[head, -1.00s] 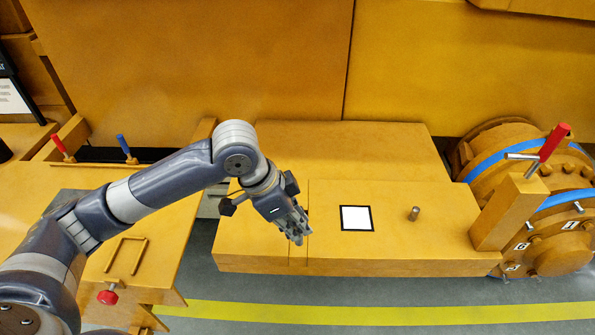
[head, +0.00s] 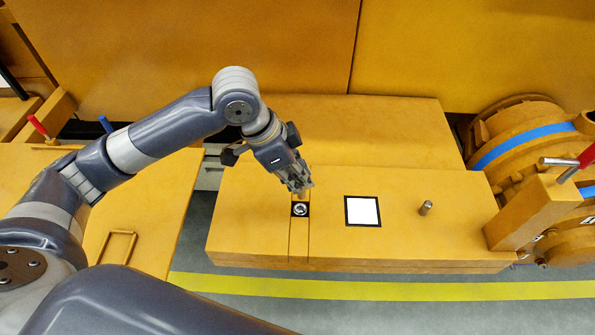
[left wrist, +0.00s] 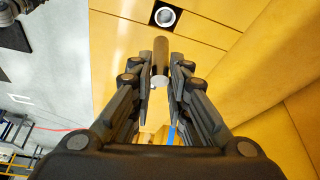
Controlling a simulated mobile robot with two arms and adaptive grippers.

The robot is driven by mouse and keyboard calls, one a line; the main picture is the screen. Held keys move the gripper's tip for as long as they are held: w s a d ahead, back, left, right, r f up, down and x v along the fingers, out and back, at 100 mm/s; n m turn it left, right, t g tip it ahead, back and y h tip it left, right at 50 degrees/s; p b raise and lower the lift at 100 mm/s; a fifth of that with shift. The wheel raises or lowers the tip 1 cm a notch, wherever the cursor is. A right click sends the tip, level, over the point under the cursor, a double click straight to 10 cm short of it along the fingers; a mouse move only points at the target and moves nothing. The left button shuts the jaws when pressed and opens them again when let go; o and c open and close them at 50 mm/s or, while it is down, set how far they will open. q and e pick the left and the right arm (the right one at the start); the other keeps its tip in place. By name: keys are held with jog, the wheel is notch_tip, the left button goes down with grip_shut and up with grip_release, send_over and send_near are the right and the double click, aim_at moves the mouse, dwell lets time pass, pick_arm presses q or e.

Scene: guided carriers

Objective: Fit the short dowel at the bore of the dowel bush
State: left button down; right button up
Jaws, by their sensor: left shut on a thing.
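My left gripper (head: 303,185) is shut on the short dowel (left wrist: 160,62), a brownish-grey cylinder held between the fingertips in the left wrist view. The dowel bush (head: 300,210) is a pale ring with a dark bore on a black square, set in a strip of the yellow bench. It also shows in the left wrist view (left wrist: 165,17), beyond the dowel's end. The dowel and bush appear apart, with the gripper just behind the bush in the head view. The fingers mostly hide the dowel there. My right gripper is not in view.
A white square with a black border (head: 363,211) lies right of the bush. A metal pin (head: 425,208) stands farther right. A yellow post (head: 527,212) and a round flanged housing (head: 525,140) stand at the right. The bench front is clear.

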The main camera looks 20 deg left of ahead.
pick_arm(q)
jog(key=shift+w+r, duration=0.1)
jog(key=shift+w+a+p, duration=0.1)
jog(key=shift+w+p, duration=0.05)
jog(key=shift+p, duration=0.35)
notch_tip(320, 180, down, 5)
jog(key=shift+f+b, duration=0.15)
jog(key=shift+b, duration=0.25)
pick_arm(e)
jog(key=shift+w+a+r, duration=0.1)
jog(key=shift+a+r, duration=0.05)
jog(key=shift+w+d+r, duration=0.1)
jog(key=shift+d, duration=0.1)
pick_arm(q)
jog(key=shift+p, duration=0.55)
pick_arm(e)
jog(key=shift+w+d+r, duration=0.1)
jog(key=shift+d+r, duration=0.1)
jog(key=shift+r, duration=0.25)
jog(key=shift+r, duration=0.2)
